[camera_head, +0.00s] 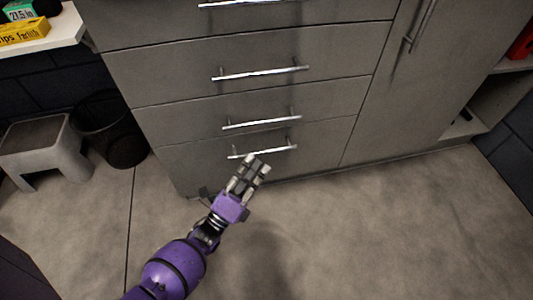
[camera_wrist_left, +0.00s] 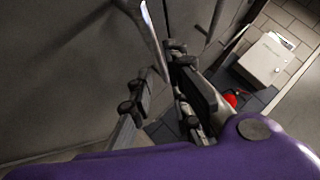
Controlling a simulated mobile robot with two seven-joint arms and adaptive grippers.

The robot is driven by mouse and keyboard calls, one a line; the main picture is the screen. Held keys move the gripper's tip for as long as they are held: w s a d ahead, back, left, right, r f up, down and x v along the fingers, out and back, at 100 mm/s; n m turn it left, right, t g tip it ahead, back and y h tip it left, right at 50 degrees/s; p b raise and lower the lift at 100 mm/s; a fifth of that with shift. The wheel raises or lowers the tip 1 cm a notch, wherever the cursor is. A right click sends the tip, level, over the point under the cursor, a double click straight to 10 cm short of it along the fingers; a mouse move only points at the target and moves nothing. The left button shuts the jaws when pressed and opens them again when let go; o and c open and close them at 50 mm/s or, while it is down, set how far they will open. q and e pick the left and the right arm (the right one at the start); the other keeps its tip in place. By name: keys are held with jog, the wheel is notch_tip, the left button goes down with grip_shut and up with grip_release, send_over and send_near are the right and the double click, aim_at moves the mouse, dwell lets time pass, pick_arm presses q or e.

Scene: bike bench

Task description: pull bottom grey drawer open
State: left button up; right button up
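The bottom grey drawer (camera_head: 310,148) is the lowest of several drawers in the grey cabinet and looks closed. Its silver bar handle (camera_head: 280,150) runs across its front. My purple left gripper (camera_head: 257,162) is just in front of this handle in the head view. In the left wrist view its two fingers (camera_wrist_left: 160,95) are apart, with a silver bar handle (camera_wrist_left: 153,35) reaching down toward the space between them. I cannot tell whether the fingers touch the handle. My right gripper is not in view.
A grey step stool (camera_head: 40,145) and a dark bin (camera_head: 112,130) stand left of the cabinet. A tall cabinet door (camera_head: 420,80) is to the right. The concrete floor (camera_head: 390,230) in front is clear. A white box (camera_wrist_left: 268,58) shows in the wrist view.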

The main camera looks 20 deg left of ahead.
aim_at(266, 151)
pick_arm(q)
jog(key=x, duration=0.6)
jog(key=shift+b, duration=0.4)
jog(key=shift+s, duration=0.1)
grip_shut()
